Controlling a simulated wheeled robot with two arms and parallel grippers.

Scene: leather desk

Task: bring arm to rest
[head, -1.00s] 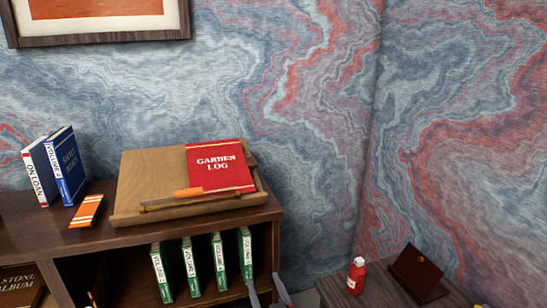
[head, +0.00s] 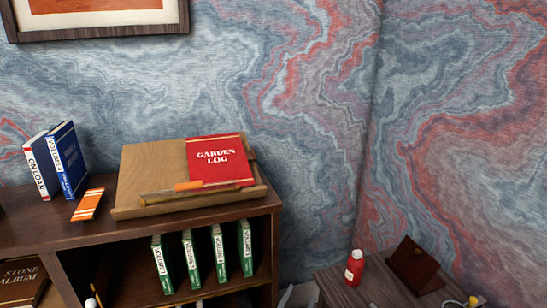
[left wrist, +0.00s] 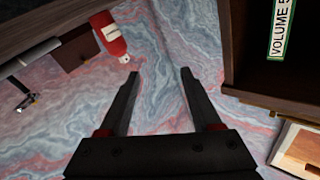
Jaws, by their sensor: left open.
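My left gripper (left wrist: 157,82) is open and empty in the left wrist view, with two dark fingers spread and only the patterned wall behind them. In the head view just grey tips, probably of the left gripper (head: 286,297), show at the bottom edge, between the bookcase and the side table. The rest of that arm is out of frame. My right gripper is not seen in either view.
The dark bookcase (head: 262,222) bears a slanted wooden stand (head: 150,165) with the red Garden Log (head: 218,160). Several green volumes stand on its shelf. A side table (head: 395,296) at right holds a red bottle (head: 355,267) and a brown stand (head: 416,268).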

